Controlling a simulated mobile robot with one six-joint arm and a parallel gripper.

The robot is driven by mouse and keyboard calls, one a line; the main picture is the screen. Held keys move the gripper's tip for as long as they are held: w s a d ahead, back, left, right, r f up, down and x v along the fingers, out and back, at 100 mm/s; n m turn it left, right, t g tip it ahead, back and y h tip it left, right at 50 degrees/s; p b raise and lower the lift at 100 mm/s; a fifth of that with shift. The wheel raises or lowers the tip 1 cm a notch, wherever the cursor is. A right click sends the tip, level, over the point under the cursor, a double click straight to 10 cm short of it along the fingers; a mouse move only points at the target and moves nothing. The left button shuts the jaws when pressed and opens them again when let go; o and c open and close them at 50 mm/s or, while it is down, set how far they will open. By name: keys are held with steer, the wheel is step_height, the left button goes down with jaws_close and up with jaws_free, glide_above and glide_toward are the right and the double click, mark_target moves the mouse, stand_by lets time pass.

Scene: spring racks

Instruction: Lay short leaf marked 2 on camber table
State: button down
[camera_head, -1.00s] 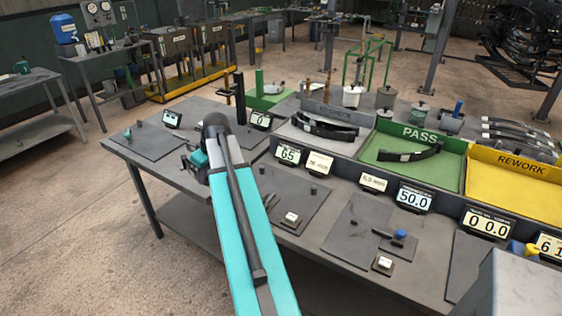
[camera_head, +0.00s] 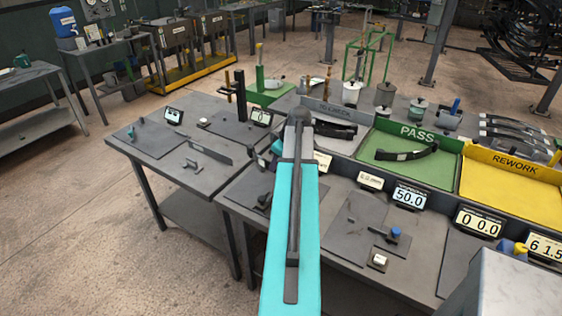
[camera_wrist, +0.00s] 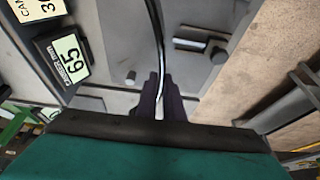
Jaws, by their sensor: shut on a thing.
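In the wrist view my gripper (camera_wrist: 161,92) is shut on a thin, dark, curved leaf (camera_wrist: 157,35), seen nearly edge-on. The leaf runs from the jaws to the top of the picture, above a grey bench surface. No mark on it can be read. In the head view my arm hides the gripper and the held leaf. A sign beginning "CAM" (camera_wrist: 30,8) stands beside a display reading 65 (camera_wrist: 68,58), both left of the jaws in the wrist view. I cannot tell for sure which surface is the camber table.
One dark leaf lies in the green PASS tray (camera_head: 440,172); another lies in the grey tray (camera_head: 312,106), partly behind my arm. The yellow REWORK tray (camera_head: 500,190) is empty. Several leaves (camera_head: 515,135) lie at the back right. Displays line the trays' front.

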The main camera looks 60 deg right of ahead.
steer(key=shift+s+d, duration=0.65)
steer(key=shift+s, duration=0.25)
steer(key=shift+f, duration=0.2)
steer(key=shift+f+b, duration=2.2)
steer(key=shift+f, duration=1.75)
steer(key=shift+d, duration=0.4)
steer(key=shift+f+b, duration=0.2)
steer(key=shift+b, duration=0.2)
stand_by(0.4)
steer(key=c, duration=1.3)
jaws_free()
steer(key=shift+f, duration=0.15)
steer(key=shift+c, duration=0.2)
